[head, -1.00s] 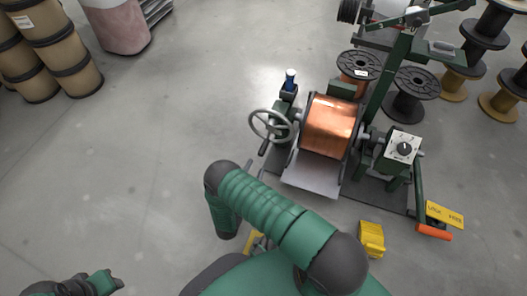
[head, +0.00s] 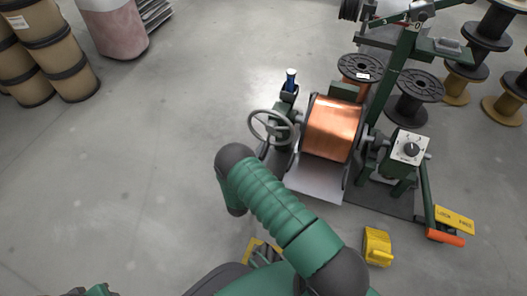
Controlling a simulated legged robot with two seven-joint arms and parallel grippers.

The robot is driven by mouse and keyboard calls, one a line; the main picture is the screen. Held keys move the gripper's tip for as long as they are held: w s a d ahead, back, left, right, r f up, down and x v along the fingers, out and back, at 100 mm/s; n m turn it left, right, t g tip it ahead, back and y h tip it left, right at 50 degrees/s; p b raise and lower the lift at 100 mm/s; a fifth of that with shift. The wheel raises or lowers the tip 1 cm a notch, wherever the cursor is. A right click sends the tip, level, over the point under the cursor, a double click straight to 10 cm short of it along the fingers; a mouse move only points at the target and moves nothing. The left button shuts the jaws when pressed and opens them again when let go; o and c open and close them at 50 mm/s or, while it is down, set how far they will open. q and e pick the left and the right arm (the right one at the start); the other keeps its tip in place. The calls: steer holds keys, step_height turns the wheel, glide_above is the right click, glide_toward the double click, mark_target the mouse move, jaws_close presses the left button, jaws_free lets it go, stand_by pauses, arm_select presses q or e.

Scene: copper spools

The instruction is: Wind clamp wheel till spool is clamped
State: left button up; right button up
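The clamp wheel (head: 272,127) is a grey spoked handwheel on the left side of a green winding stand. The spool (head: 333,128), wound with shiny copper, sits between the wheel's post and the right-hand post. From here I cannot tell how firmly it is held. My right arm bends in front of the stand, its elbow below and left of the wheel. Only a sliver of my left arm shows at the bottom left edge.
A control box with a black knob (head: 411,149) stands right of the spool. An orange-handled lever (head: 446,239) lies by a yellow lock/free plate (head: 454,219). A yellow block (head: 377,246) is on the floor. Dark reels (head: 415,95) stand behind.

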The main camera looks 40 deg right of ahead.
jaws_close()
steer(key=shift+s+f, duration=0.1)
stand_by(0.9)
